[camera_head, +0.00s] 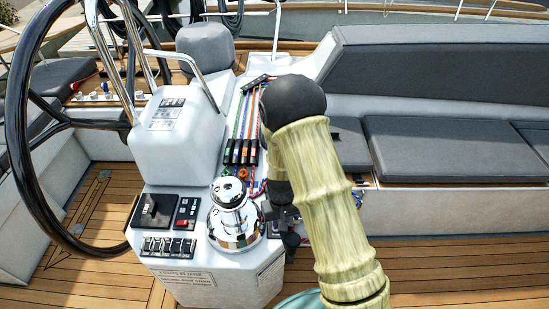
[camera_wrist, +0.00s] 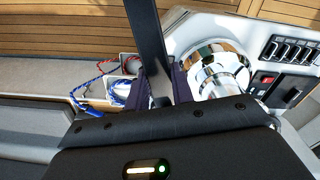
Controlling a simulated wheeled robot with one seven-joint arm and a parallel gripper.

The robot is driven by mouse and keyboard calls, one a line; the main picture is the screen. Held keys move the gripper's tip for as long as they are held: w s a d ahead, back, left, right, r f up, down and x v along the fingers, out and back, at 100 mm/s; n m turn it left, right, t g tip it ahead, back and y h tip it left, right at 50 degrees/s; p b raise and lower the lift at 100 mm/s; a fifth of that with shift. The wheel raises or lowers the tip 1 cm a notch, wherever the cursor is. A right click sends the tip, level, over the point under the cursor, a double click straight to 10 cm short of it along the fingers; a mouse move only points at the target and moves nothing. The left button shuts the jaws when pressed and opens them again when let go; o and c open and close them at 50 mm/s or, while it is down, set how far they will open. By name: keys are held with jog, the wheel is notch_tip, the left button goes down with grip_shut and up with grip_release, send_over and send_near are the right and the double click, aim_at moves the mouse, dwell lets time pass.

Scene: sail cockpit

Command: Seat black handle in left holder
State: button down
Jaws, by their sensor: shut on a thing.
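The black handle (camera_wrist: 150,40) shows in the wrist view as a long dark bar rising from between my fingers. My gripper (camera_wrist: 160,88) is shut on it, and the handle's gripped end is partly hidden by the fingers. In the head view, my gripper (camera_head: 284,214) is mostly behind my arm, just right of the chrome winch (camera_head: 236,218). The winch also shows right beside the fingers in the wrist view (camera_wrist: 218,70). I cannot make out the left holder for certain in either view.
The white console carries switch panels (camera_head: 168,246), rope clutches (camera_head: 240,151) and coloured lines. A steering wheel (camera_head: 12,120) stands at left. A recess with red and blue ropes (camera_wrist: 118,92) lies left of the handle in the wrist view. Grey seats (camera_head: 430,145) line the right; teak floor is clear.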

jog(key=w+d+f+m, duration=0.1)
jog(key=d+f, duration=0.2)
jog(key=d, duration=0.2)
jog(key=w+d+f+m+b, duration=0.1)
jog(key=w+d+f, duration=0.1)
jog(key=d, duration=0.3)
jog(key=shift+w+d+f+m, duration=0.2)
jog(key=shift+f+m, duration=0.1)
jog(key=shift+f, duration=0.1)
